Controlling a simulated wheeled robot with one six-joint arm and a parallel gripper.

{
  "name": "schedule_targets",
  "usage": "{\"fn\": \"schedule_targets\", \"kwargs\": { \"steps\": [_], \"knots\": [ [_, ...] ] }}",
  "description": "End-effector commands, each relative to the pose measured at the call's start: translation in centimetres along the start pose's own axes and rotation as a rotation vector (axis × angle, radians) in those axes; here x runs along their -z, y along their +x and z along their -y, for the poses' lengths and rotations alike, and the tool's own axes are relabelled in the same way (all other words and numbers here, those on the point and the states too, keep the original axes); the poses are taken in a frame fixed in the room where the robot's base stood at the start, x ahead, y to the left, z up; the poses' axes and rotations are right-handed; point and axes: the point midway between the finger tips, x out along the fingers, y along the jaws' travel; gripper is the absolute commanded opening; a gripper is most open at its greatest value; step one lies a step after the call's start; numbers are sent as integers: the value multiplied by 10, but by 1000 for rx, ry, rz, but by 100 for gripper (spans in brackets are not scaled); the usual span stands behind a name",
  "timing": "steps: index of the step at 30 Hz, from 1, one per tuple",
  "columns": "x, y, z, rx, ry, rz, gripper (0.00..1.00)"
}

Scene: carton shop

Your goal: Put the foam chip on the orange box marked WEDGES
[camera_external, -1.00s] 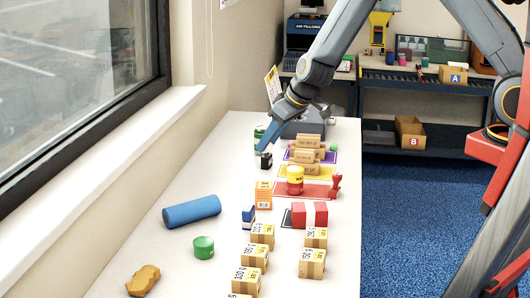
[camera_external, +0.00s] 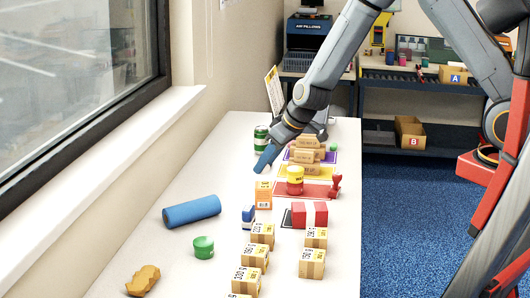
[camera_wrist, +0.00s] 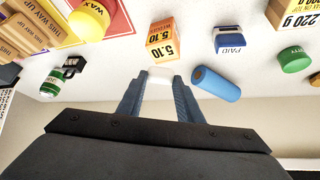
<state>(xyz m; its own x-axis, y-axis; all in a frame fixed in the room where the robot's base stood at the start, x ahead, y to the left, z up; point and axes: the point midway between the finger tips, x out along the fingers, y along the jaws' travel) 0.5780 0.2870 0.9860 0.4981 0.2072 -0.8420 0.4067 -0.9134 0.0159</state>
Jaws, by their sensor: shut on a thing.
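My gripper (camera_wrist: 160,85) is shut on a small white foam chip (camera_wrist: 160,74), which shows between the fingertips in the wrist view. In the external view the orange box (camera_external: 263,196) stands upright on the white table. My gripper (camera_external: 262,167) is above the table, behind the box and apart from it. The chip cannot be made out in the external view.
A blue roll (camera_external: 192,211) lies left of the box. A blue stamp (camera_external: 249,216) stands in front of it and a yellow-red wax tin (camera_external: 295,180) to its right. Several cartons (camera_external: 262,234) stand in front.

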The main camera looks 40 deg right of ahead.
Motion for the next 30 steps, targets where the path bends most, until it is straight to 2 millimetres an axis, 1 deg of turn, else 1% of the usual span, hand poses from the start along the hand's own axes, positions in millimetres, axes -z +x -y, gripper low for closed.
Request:
{"fn": "schedule_targets", "kwargs": {
  "steps": [1, 4, 8, 22, 23, 24, 26, 30],
  "knots": [
    [-4, 6, 0, 0, -1, 1, 12],
    [-10, 17, 0, 0, -1, 1, 12],
    [-17, 27, 0, -1, 0, 1, 12],
    [-20, 31, 0, 0, 1, 1, 12],
    [-20, 31, 1, 0, 1, 1, 34],
    [-20, 31, 1, 0, 1, 1, 41],
    [-20, 31, 1, 0, 1, 1, 51],
    [-20, 31, 1, 0, 1, 1, 51]
  ]
}}
